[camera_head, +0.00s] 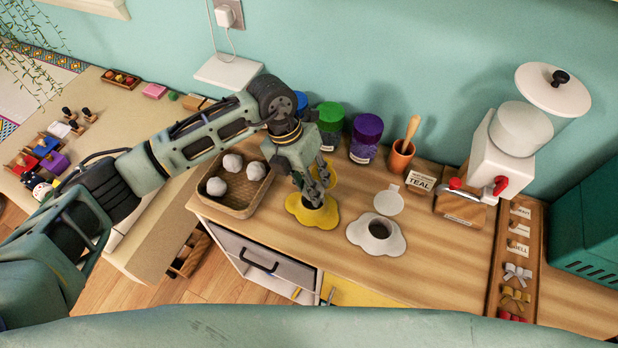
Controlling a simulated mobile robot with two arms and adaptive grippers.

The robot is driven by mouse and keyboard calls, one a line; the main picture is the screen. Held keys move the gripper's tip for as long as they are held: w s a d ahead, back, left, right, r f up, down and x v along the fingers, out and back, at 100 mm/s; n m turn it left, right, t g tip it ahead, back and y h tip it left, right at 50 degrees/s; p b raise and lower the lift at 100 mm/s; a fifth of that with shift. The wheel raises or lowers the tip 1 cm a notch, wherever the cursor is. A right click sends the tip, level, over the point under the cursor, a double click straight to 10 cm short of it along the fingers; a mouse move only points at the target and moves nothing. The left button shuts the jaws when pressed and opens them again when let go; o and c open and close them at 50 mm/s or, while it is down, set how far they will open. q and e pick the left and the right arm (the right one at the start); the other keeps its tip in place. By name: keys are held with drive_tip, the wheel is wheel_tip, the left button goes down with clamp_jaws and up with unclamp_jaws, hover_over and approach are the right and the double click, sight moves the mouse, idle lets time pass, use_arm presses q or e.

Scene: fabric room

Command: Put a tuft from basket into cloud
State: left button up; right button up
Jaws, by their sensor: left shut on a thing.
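The woven basket (232,207) stands on the wooden counter with grey-white tufts (216,187) in it; its near right part is empty. A yellow cloud-shaped container (299,211) and a white cloud-shaped container (390,243) lie to its right. The white one has a dark round opening and a round white lid (388,202) tilted up behind it. My left gripper (316,199) points down over the opening of the yellow cloud. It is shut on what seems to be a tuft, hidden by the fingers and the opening. My right gripper is not in view.
Blue, green (330,124) and purple (366,137) jars stand behind my left gripper. The counter in front of the white cloud is clear.

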use_arm(q)
drive_tip(key=shift+f+b, duration=0.35)
drive_tip(key=shift+f, duration=0.55)
drive_tip(key=o, duration=0.6)
drive_tip(key=shift+o, duration=0.6)
drive_tip(key=shift+a+r, duration=0.1)
drive_tip(key=shift+r, duration=0.1)
drive_tip(key=v, duration=1.1)
drive_tip(key=shift+r, duration=0.35)
